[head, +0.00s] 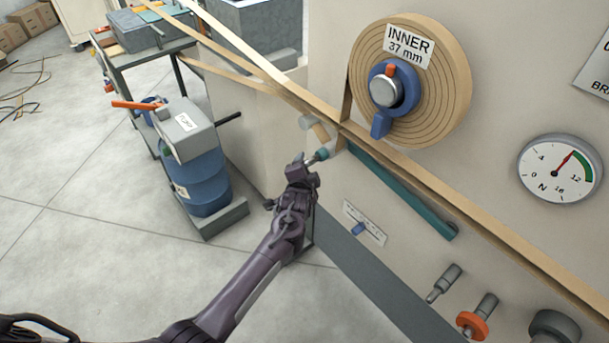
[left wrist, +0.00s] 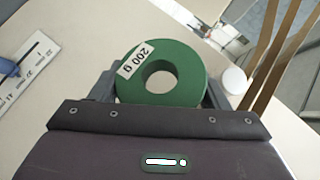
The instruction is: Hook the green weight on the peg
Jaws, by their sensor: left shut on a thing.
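The green weight, a thick ring marked "200 g" (left wrist: 189,88), is held between the fingers of my left gripper (left wrist: 160,88) in the left wrist view, with its hole open to view. A white round end (left wrist: 234,80) shows right of the weight in the wrist view, apart from the hole. The weight is not on any peg. My right gripper is not seen.
A teal bar (head: 400,190) slants along the panel, below tan paper strips (head: 440,190). Lower right are a bare grey peg (head: 445,283) and one with an orange disc (head: 472,325). A blue-marked scale (head: 364,222) sits below. A blue drum (head: 200,185) stands left.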

